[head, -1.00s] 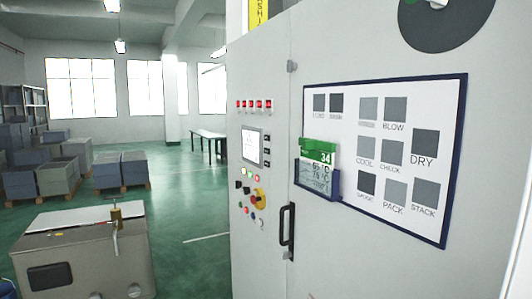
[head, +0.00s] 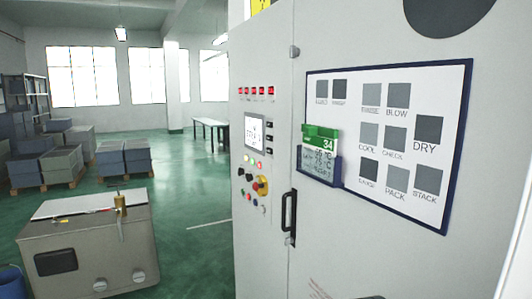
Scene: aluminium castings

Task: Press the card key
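A grey cabinet carries a control panel with a lit screen (head: 255,133) and a short column of small dark keys (head: 269,138) to its right. Their markings are too small to read, so I cannot tell which is the card key. Coloured buttons and a red-and-yellow knob (head: 261,187) sit below the screen. A green card (head: 320,134) marked 34 stands above a grey display with digits, in a dark blue holder (head: 323,179) at the left edge of a wall board. My gripper is not in view.
The blue-framed white board (head: 345,118) shows grey squares with words such as BLOW, DRY and STACK. A black door handle (head: 289,215) sticks out below the panel. A grey box-like unit (head: 88,245) stands at lower left, crates (head: 124,160) farther back. Green floor (head: 190,250) lies open between.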

